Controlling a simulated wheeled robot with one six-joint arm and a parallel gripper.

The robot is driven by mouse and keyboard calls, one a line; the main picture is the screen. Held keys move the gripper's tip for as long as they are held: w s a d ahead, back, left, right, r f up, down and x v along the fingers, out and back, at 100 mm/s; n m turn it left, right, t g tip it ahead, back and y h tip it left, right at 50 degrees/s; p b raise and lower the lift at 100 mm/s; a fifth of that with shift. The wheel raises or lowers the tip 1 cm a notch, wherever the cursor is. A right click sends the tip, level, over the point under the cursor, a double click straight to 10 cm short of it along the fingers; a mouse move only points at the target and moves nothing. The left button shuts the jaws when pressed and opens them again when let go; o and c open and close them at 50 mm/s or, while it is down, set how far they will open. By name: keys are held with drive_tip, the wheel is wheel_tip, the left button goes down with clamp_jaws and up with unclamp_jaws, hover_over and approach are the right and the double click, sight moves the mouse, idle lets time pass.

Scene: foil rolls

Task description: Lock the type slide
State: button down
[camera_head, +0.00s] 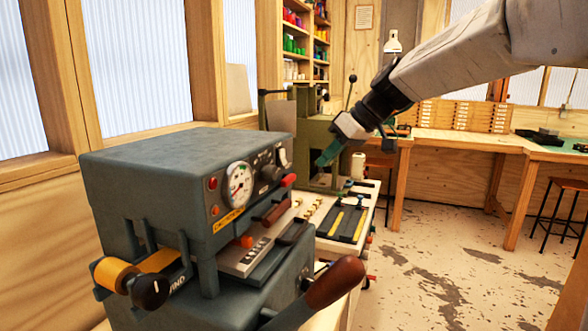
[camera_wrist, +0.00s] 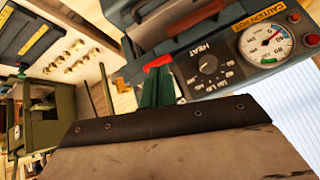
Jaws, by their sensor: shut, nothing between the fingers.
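The blue-grey foil machine (camera_head: 180,165) stands at the left in the head view, with a gauge, a heat dial and red knobs on its face. What looks like the type slide (camera_head: 240,262) is a pale metal plate with small dark type, under the machine's head. An orange knob (camera_head: 247,241) sits by it, and a brown grip (camera_head: 277,212) is nearby. A red-ended part (camera_head: 288,180) sticks out at the machine's right side. My gripper (camera_head: 327,158) is shut and empty, right of the machine. In the wrist view its green fingers (camera_wrist: 158,86) overlap a red end (camera_wrist: 157,62); contact is unclear.
A brown-handled lever (camera_head: 335,282) juts out at the machine's front right. A green press (camera_head: 305,130) stands behind it. A bench top with black trays and brass pieces (camera_head: 345,222) lies to the right. The floor farther right is open, with a stool (camera_head: 565,205).

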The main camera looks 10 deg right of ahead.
sight(284, 178)
drive_tip(key=r+n, duration=0.1)
drive_tip(key=w+r+n, duration=0.1)
drive_tip(key=r+n+t, duration=0.1)
drive_tip(key=shift+w+a+r+y, duration=0.1)
drive_tip(key=shift+w+a+y, duration=0.1)
drive_tip(key=shift+a+y, duration=0.15)
drive_tip(key=shift+a, duration=0.1)
drive_tip(key=x, duration=1)
drive_tip(key=shift+s, duration=0.1)
